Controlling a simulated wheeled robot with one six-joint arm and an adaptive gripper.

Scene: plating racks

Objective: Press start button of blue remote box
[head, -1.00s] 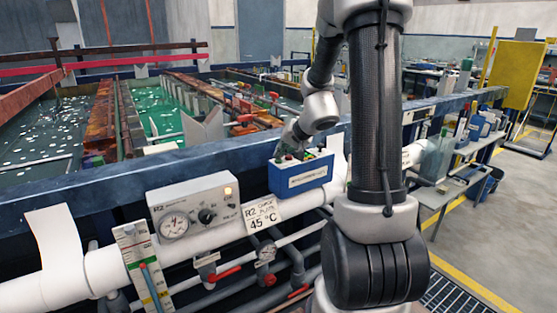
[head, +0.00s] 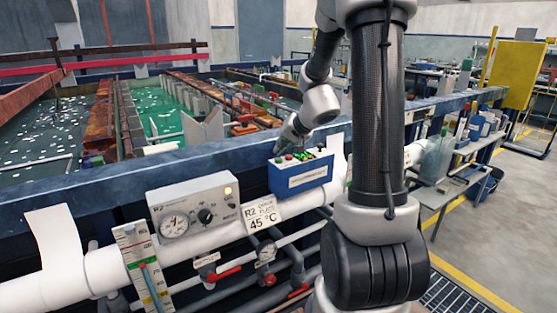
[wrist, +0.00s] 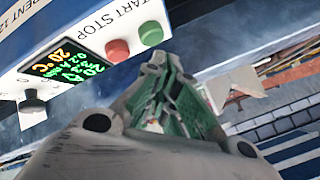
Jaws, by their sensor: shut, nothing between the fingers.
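The blue remote box (head: 301,178) hangs at the tank's blue rail in the head view, with a pale label on its front. In the wrist view its white top panel (wrist: 82,17) carries START and STOP lettering, a green button (wrist: 151,33), a red button (wrist: 118,49), a lit display (wrist: 68,62) and a dark knob (wrist: 33,105). My gripper (wrist: 155,62) is shut and empty, its tips just beside the green button; I cannot tell whether they touch. In the head view my gripper (head: 281,148) is at the box's back left corner, its tips small.
The blue rail (head: 150,187) runs behind. Tanks with green liquid (head: 160,110) lie beyond it.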

